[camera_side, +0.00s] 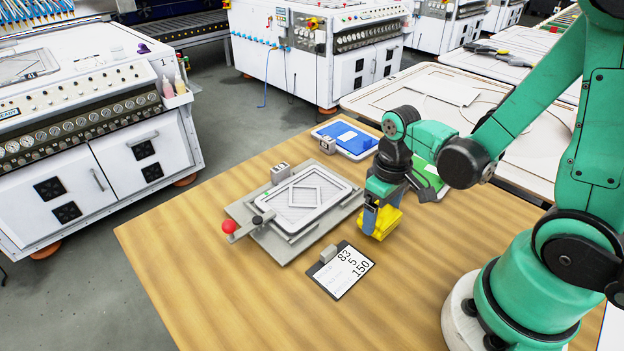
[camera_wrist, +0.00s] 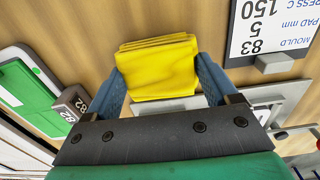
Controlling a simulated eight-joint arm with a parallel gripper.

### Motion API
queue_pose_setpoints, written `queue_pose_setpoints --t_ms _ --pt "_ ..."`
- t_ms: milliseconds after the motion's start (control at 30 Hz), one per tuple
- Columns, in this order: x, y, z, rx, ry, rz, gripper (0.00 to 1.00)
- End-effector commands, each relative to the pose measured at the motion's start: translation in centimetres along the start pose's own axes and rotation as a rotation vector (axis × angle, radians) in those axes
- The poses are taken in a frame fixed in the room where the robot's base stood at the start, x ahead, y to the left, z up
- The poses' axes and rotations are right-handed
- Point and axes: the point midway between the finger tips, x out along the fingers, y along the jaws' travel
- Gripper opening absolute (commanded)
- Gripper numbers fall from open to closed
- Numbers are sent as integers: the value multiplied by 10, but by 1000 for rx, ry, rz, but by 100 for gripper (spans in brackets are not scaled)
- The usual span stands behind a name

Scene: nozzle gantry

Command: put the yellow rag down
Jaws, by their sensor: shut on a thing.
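The yellow rag (camera_side: 385,222) is folded into a thick pad. My gripper (camera_side: 378,212) is shut on it, to the right of the grey fixture (camera_side: 300,205) with the red-knobbed lever. In the wrist view the rag (camera_wrist: 157,66) sits between the two blue fingers of my gripper (camera_wrist: 163,85). The rag appears to be over or close to the wooden table (camera_side: 215,308); I cannot tell whether it touches it. The arm partly hides the rag's left side in the side view.
A clipboard card (camera_side: 342,270) reading 83, 5, 150 lies in front of the fixture. A blue pad (camera_side: 346,137) on a white plate and a green pad (camera_side: 430,180) lie behind. Grey blocks stand beside the fixture and blue pad. The table's front left is clear.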

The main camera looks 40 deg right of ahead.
Motion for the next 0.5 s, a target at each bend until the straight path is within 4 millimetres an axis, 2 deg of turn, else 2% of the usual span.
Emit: queue_pose_setpoints --t_ms 167,200,233,267,500 --pt "3 0 0 0 0 0 31" --pt "3 0 0 0 0 0 89" --pt "3 0 0 0 0 0 97" --pt "3 0 0 0 0 0 100" --pt "2 0 0 0 0 0 100"
